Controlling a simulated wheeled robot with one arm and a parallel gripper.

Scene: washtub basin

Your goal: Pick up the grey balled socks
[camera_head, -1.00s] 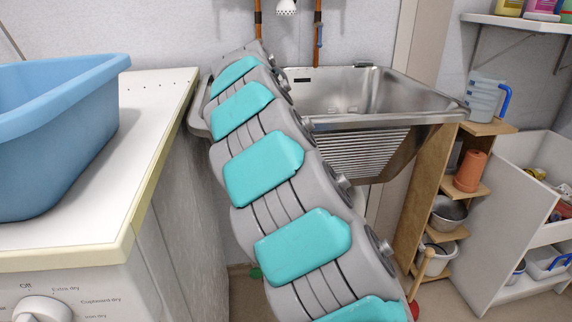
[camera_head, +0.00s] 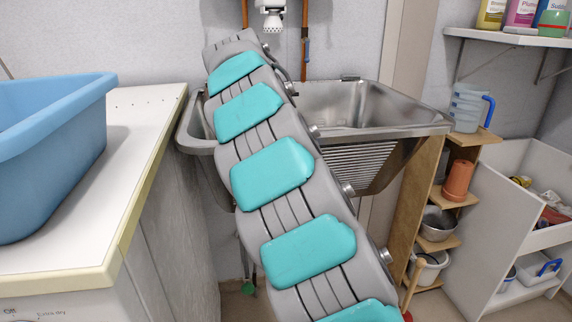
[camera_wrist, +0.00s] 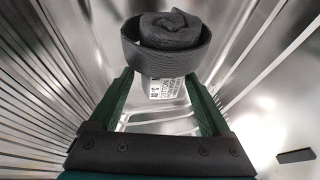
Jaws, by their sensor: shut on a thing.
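The grey balled socks (camera_wrist: 168,38) show at the top of the wrist view as a dark grey rolled bundle with a ribbed band around it. My gripper (camera_wrist: 160,76) has its two green fingers on either side of the bundle's lower part and is shut on it. A small white printed label (camera_wrist: 165,88) shows just below the bundle, between the fingers. In the head view my arm reaches over the sink, and it hides the gripper and the socks.
The steel sink (camera_head: 375,105) has a ribbed sloping front; its bare metal walls surround my gripper in the wrist view. A blue tub (camera_head: 50,150) stands on the white dryer top (camera_head: 135,110) at left. Shelves with a jug (camera_head: 468,108) and pots stand at right.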

